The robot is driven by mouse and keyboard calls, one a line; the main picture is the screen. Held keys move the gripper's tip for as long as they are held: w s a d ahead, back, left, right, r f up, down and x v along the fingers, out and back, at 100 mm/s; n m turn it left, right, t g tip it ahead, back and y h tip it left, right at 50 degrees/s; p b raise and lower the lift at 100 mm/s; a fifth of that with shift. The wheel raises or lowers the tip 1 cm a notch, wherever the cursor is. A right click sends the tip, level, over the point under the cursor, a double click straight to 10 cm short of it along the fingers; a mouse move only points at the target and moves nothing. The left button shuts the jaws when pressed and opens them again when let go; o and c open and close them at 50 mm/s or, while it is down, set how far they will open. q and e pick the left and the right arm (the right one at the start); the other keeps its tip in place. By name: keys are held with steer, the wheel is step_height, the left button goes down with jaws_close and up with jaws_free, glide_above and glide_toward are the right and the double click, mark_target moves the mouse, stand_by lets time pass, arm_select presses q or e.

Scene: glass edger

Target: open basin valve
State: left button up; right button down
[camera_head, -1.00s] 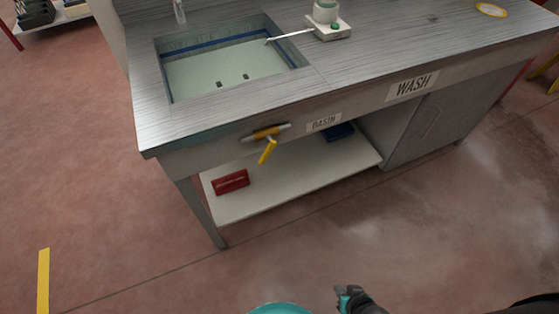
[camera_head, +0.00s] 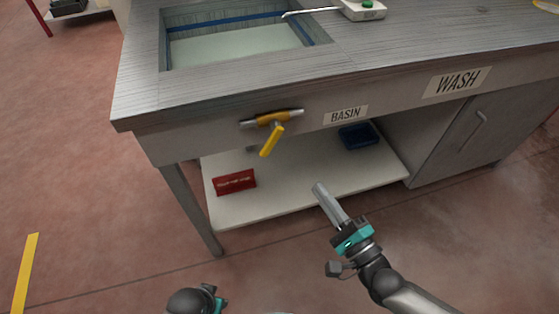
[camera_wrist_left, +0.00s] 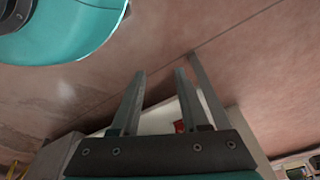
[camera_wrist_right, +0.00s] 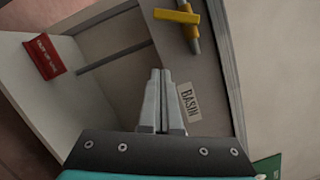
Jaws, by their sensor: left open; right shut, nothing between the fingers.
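The basin valve is a brass body on a short grey pipe with a yellow lever handle (camera_head: 271,139), on the front panel left of the "BASIN" label (camera_head: 346,115). The lever hangs down, tilted slightly left. It also shows at the top of the right wrist view (camera_wrist_right: 177,16). My right gripper (camera_head: 319,187) is shut and empty, below and right of the valve and apart from it. My left gripper (camera_wrist_left: 158,76) is open and empty in the left wrist view; in the head view only part of the left arm's end shows at the bottom edge.
The bench's front edge (camera_head: 220,113) overhangs a lower shelf (camera_head: 290,190) with a red box (camera_head: 234,182) and a blue tray (camera_head: 358,136). The basin (camera_head: 235,45) is sunk in the top. A cabinet (camera_head: 470,135) closes the right side. Floor in front is clear.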

mark_target(271, 142)
arm_select(q)
steer(key=shift+w, duration=0.1)
arm_select(e)
steer(key=shift+r, duration=0.25)
arm_select(q)
steer(key=r, duration=0.1)
steer(key=w+r+b, duration=0.1)
steer(key=shift+w+d+r, duration=0.15)
steer(key=shift+d+r, duration=0.15)
steer(key=shift+d, duration=0.05)
arm_select(e)
steer(key=w+a+r, duration=0.3)
steer(key=w+a, duration=0.4)
steer(key=a, duration=0.1)
steer(key=shift+w+a, duration=0.2)
steer(key=shift+m, duration=0.3)
arm_select(q)
steer(key=shift+b, duration=0.35)
arm_select(e)
steer(key=shift+a, duration=0.15)
arm_select(q)
steer(key=shift+w+d+r, duration=0.1)
steer(key=shift+w+r, duration=0.3)
steer(key=shift+r, duration=0.15)
arm_select(e)
steer(key=shift+s+a+m, duration=0.1)
steer(key=shift+m, duration=0.4)
